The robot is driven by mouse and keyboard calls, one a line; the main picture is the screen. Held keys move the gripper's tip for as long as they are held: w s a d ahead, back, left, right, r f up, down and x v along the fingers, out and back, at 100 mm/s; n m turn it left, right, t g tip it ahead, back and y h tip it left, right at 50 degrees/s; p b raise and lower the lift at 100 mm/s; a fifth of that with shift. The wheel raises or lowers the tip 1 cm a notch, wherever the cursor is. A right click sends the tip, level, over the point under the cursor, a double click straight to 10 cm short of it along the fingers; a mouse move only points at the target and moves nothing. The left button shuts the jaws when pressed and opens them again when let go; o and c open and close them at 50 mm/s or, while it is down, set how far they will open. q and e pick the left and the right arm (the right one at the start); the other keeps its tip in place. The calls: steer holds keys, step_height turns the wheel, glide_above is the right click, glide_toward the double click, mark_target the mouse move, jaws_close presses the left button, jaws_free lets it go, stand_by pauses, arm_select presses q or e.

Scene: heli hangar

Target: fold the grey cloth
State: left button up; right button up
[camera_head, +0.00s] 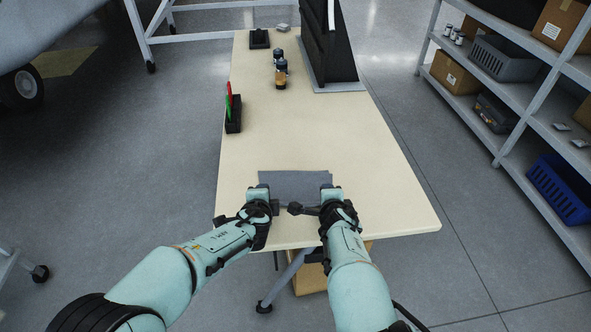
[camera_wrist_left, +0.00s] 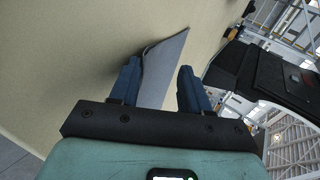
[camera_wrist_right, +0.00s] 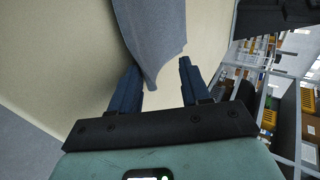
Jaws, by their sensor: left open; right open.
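The grey cloth (camera_head: 296,185) lies near the front edge of the cream table, between and just beyond my two grippers. My left gripper (camera_head: 262,200) is at the cloth's left front corner. In the left wrist view, the cloth (camera_wrist_left: 162,65) shows between the two open fingers (camera_wrist_left: 158,88), closer to the left one. My right gripper (camera_head: 318,203) is at the right front corner. In the right wrist view, the cloth (camera_wrist_right: 150,35) reaches down between the open fingers (camera_wrist_right: 158,88), near the left finger. The cloth's front edge is partly hidden by my grippers in the head view.
The table (camera_head: 330,130) is clear beyond the cloth. A black holder (camera_head: 233,122) with red and green items stands at the left edge. Small jars (camera_head: 281,76) and a dark upright rack (camera_head: 330,45) stand at the back. A shelf unit (camera_head: 520,95) is on the right.

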arm_select(q)
steer(key=r, duration=0.1)
steer(key=s+r, duration=0.1)
steer(key=r, duration=0.1)
steer(key=shift+s+r, duration=0.3)
steer(key=shift+r, duration=0.1)
arm_select(e)
steer(key=r, duration=0.1)
steer(key=s+r, duration=0.1)
steer(key=r, duration=0.1)
steer(key=shift+s+a+r, duration=0.1)
steer(key=shift+s+r, duration=0.25)
steer(key=shift+r, duration=0.05)
arm_select(q)
steer(key=w+r+v, duration=0.1)
steer(key=v, duration=0.5)
steer(key=shift+s+r, duration=0.25)
steer(key=shift+r, duration=0.1)
arm_select(e)
steer(key=s+r, duration=0.4)
steer(key=r, duration=0.1)
steer(key=shift+s, duration=0.15)
arm_select(q)
steer(key=shift+s, duration=0.1)
arm_select(e)
steer(key=shift+s, duration=0.1)
